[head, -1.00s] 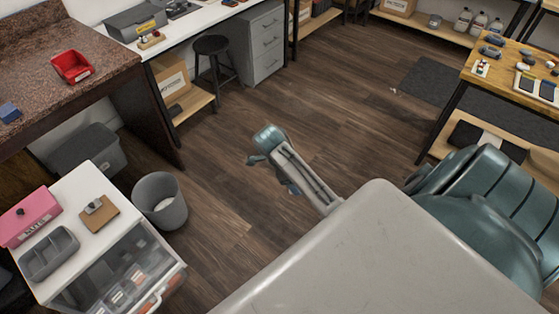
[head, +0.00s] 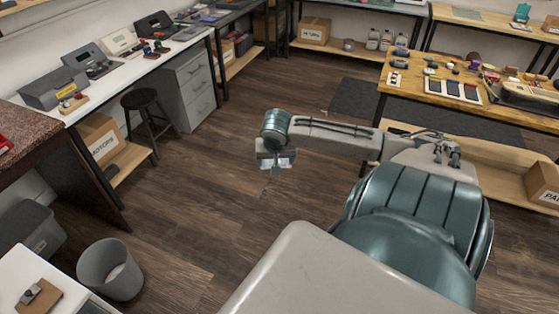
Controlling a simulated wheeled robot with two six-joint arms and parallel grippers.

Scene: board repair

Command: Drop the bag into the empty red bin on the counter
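The red bin (head: 3,142) shows only as a sliver at the left edge of the head view, on the brown speckled counter (head: 25,128). Its inside is cut off. My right arm reaches across the middle over the floor, and its gripper (head: 276,163) points down, well away from the bin. A small pale grey shape is at the gripper; I cannot tell whether it is the bag or part of the gripper. I cannot make out the bag anywhere else. My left gripper is not in view.
A grey waste bin (head: 110,270) and a white cabinet top (head: 15,275) are at lower left. A black stool (head: 147,110) stands by the white bench (head: 130,70). A wooden workbench (head: 450,110) with several items is at right. The floor between is open.

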